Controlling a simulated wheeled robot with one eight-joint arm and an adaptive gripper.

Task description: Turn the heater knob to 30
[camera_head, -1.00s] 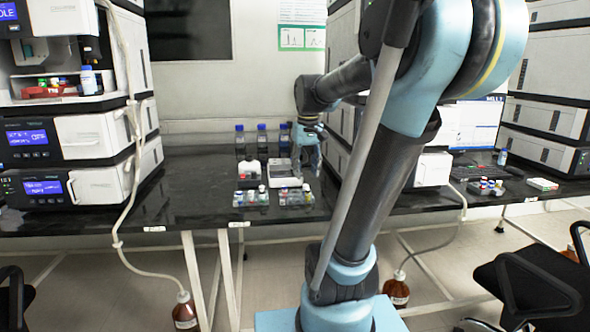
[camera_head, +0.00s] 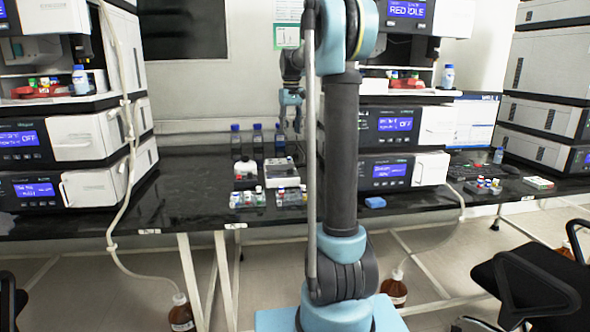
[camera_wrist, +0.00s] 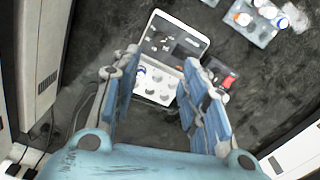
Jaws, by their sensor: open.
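The heater appears to be a small white box with a grey top plate (camera_head: 281,172) on the black bench. In the head view my gripper (camera_head: 289,108) hangs above the back of the bench, partly beside my arm.
Vial racks (camera_head: 247,198) stand in front of the heater, and blue-capped bottles (camera_head: 258,140) stand behind it. Stacked instruments (camera_head: 60,140) flank it left and right (camera_head: 392,170). A blue block (camera_head: 375,202) lies near the bench's front edge.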

